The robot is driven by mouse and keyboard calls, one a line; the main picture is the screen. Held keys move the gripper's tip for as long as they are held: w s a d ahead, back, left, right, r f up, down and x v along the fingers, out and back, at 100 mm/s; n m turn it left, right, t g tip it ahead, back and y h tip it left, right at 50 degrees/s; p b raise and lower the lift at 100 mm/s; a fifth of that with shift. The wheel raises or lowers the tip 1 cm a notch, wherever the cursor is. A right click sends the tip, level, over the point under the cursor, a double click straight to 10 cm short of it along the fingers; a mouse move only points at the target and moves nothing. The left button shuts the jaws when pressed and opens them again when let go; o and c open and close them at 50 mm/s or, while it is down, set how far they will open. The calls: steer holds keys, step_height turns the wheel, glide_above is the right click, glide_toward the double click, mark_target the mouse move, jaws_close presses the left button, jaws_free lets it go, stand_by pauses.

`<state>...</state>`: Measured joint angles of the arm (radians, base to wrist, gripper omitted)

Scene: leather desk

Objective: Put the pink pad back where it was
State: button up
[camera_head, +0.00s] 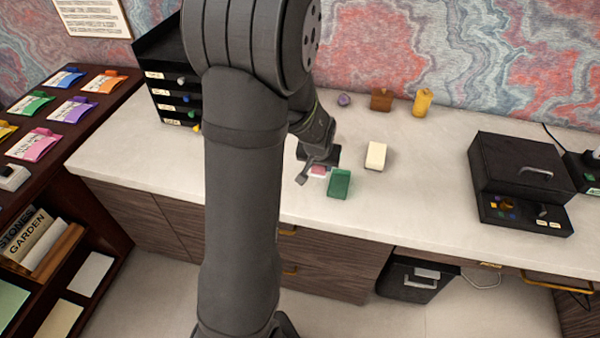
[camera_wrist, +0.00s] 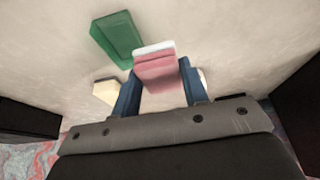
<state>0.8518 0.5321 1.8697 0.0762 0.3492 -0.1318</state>
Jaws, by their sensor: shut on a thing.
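The pink pad (camera_head: 318,171) is held at the end of my arm, over the pale desk top, close to the left of a green block. In the wrist view the pink pad (camera_wrist: 157,68), with a white layer along its far edge, sits between the two blue fingers of my gripper (camera_wrist: 160,88). My gripper (camera_head: 317,172) is shut on it. In the head view the arm partly hides the pad. I cannot tell whether the pad touches the desk.
A green block (camera_head: 339,183) and a cream block (camera_head: 376,155) stand close by. A brown block (camera_head: 381,100), a yellow bottle (camera_head: 422,102) and a purple item (camera_head: 344,100) stand near the wall. A black box (camera_head: 520,165) is at right, black drawers (camera_head: 172,95) at left.

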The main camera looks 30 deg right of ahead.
steer(key=w+f, duration=0.1)
steer(key=w, duration=0.1)
steer(key=w+a+f, duration=0.1)
steer(key=w+f, duration=0.1)
steer(key=w+a+f, duration=0.1)
steer(key=w, duration=0.1)
steer(key=shift+w+a+f, duration=0.15)
steer(key=shift+w, duration=0.2)
steer(key=shift+f, duration=2)
steer(key=shift+f, duration=0.15)
steer(key=o, duration=1)
steer(key=shift+o, duration=0.2)
steer(key=shift+a+r, duration=0.1)
steer(key=shift+r, duration=0.45)
steer(key=v, duration=1.1)
steer(key=shift+s, duration=0.1)
